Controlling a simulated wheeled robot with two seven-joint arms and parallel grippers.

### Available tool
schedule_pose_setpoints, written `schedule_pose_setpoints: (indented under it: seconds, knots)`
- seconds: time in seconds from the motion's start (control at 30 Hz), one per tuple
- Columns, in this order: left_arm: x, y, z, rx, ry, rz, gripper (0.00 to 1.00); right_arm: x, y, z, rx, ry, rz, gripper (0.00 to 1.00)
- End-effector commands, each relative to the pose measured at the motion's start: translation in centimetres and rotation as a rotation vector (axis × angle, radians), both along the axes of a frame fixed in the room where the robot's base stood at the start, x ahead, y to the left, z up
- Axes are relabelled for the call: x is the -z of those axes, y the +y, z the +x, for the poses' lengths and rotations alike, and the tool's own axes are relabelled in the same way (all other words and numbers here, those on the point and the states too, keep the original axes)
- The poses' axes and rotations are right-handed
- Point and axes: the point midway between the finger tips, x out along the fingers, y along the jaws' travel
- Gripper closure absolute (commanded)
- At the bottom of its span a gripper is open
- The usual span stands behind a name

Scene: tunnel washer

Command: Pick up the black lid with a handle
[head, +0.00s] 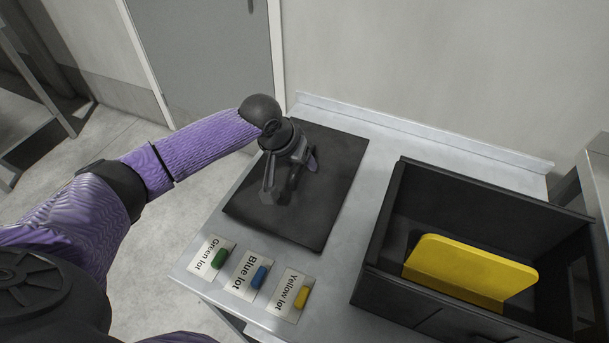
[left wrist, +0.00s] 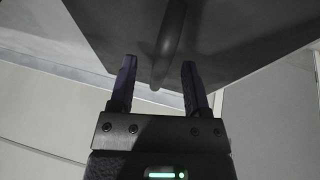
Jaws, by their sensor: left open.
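The black lid (head: 318,215) is a flat dark panel lying on the metal table. Its handle shows in the left wrist view as a dark curved bar (left wrist: 171,40) standing out from the lid's face (left wrist: 235,35). My left gripper (head: 289,182) is over the middle of the lid, and hides the handle in the head view. In the left wrist view the left gripper (left wrist: 159,65) is open, with the handle's near end showing between its two fingers. No finger is seen touching it. My right gripper is in neither view.
A black open crate (head: 450,185) holding an upright yellow panel (head: 470,270) stands to the right. Labels with green (head: 220,258), blue (head: 259,277) and yellow (head: 302,297) pieces lie along the table's front. A low ledge and wall bound the back.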

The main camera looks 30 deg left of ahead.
Motion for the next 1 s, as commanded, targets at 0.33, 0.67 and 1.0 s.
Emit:
schedule_pose_setpoints:
  seconds: [0.33, 0.67, 1.0]
  knots:
    - [1.20, -0.21, 0.57, -0.001, -0.001, 0.001, 0.58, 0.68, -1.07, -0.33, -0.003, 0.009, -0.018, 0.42]
    - [1.19, -0.21, 0.57, 0.000, -0.001, 0.001, 1.00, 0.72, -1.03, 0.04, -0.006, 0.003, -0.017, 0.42]
    - [1.19, -0.21, 0.57, 0.001, -0.001, 0.000, 1.00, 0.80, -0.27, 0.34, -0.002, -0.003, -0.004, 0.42]
